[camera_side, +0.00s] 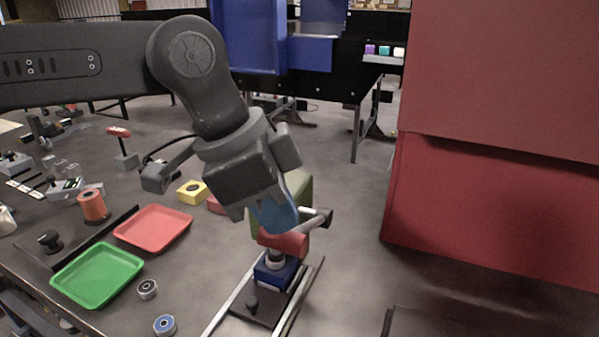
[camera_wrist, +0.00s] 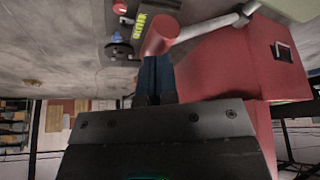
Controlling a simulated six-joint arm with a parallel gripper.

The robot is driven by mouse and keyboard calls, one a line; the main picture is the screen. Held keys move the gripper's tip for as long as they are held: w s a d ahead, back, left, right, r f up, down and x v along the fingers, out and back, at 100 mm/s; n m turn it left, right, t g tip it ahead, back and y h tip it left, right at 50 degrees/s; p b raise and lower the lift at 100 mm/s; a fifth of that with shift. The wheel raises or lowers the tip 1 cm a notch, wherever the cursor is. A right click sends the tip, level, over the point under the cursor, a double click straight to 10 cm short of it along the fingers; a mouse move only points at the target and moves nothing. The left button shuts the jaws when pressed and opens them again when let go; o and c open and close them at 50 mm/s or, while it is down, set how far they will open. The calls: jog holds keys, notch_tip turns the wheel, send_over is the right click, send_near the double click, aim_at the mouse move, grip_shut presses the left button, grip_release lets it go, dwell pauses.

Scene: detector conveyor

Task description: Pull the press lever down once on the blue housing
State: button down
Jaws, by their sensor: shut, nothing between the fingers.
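The press lever has a red grip (camera_side: 284,243) on a metal rod that runs up and right to a dark end (camera_side: 322,218). The grip also shows in the wrist view (camera_wrist: 160,36), with its pale rod (camera_wrist: 205,26) going right. My gripper (camera_side: 281,222) is shut and empty, with blue fingers just above the grip. The fingers also show in the wrist view (camera_wrist: 157,72), close to the grip; I cannot tell whether they touch it. A small blue block (camera_side: 277,270) sits below the grip on a dark base. An olive-green body (camera_side: 301,190) stands behind, partly hidden by my gripper.
A green tray (camera_side: 97,274) and a red tray (camera_side: 153,228) lie to the left, with a yellow block (camera_side: 192,192) near them. Two small rollers lie in front, one grey (camera_side: 147,289), one blue (camera_side: 164,325). A large red cabinet (camera_side: 490,190) stands at the right.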

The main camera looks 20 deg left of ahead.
jog(key=shift+f, duration=0.1)
jog(key=shift+s+f, duration=0.5)
jog(key=shift+f, duration=0.5)
jog(key=shift+s+f, duration=0.3)
jog(key=shift+f, duration=0.85)
jog(key=shift+s+f, duration=0.2)
jog(key=shift+f, duration=0.7)
